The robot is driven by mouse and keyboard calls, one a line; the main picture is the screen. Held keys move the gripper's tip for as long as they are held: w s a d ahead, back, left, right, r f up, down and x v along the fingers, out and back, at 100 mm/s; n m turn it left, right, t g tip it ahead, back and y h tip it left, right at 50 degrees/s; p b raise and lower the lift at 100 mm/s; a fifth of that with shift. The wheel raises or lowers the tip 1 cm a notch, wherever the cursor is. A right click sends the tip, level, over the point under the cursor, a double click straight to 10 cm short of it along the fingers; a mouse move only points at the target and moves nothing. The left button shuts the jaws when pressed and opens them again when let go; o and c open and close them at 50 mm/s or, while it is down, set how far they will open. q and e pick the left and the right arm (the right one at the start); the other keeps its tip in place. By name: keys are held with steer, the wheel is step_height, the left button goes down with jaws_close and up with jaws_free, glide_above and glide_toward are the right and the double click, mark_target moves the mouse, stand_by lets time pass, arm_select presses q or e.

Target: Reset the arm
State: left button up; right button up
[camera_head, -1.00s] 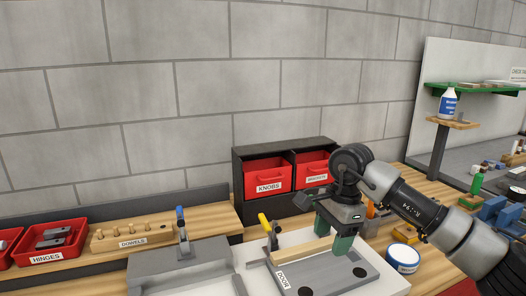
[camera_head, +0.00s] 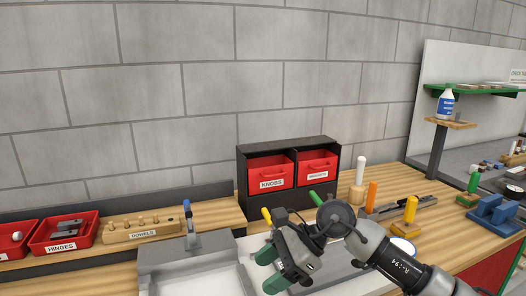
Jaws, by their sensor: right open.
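My right gripper (camera_head: 268,270) is in the lower middle of the head view, over the white board area in front of the black bin cabinet. Its green fingertips are apart and nothing shows between them. My right arm comes in from the lower right and hides much of the grey door fixture (camera_head: 342,283) behind it. My left gripper is not in view.
A black cabinet (camera_head: 243,176) holds red bins for knobs (camera_head: 271,173) and brackets (camera_head: 316,169). A dowel block (camera_head: 143,231) and a red hinges bin (camera_head: 64,236) stand left. Handled tools, including an orange one (camera_head: 372,194), stand right. A grey tray fixture (camera_head: 160,256) lies left of the gripper.

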steer(key=s+a+r+m+t+y, duration=0.35)
steer(key=r+m+t+y, duration=0.35)
steer(key=m+y, duration=0.65)
steer(key=s+d+f+m+t+h, duration=0.1)
steer(key=d+f+m+t+h, duration=0.45)
steer(key=m, duration=0.55)
steer(key=d+f+m+t+h, duration=0.2)
steer(key=d+f+m+h, duration=0.4)
steer(key=m+h, duration=0.4)
steer(key=s+d+f+m+t+h, duration=0.1)
steer(key=d+f+m+t+h, duration=0.35)
steer(key=m, duration=0.85)
steer(key=s+d+f+m+g+h, duration=0.2)
steer(key=s+d+f+m+g, duration=0.15)
steer(key=s+f+g, duration=0.5)
steer(key=s+d+f+m+g+h, duration=0.1)
steer(key=s+d+f+m+g, duration=0.3)
steer(key=s, duration=0.8)
step_height(320, 180, down, 26)
steer(key=s+g, duration=0.1)
steer(key=g, duration=0.2)
steer(key=s+d+f+p, duration=0.1)
steer(key=s+d+f, duration=0.1)
steer(key=s+f, duration=1.4)
steer(key=shift+s+f+g, duration=0.15)
steer(key=shift+s+g, duration=0.2)
steer(key=shift+s, duration=0.05)
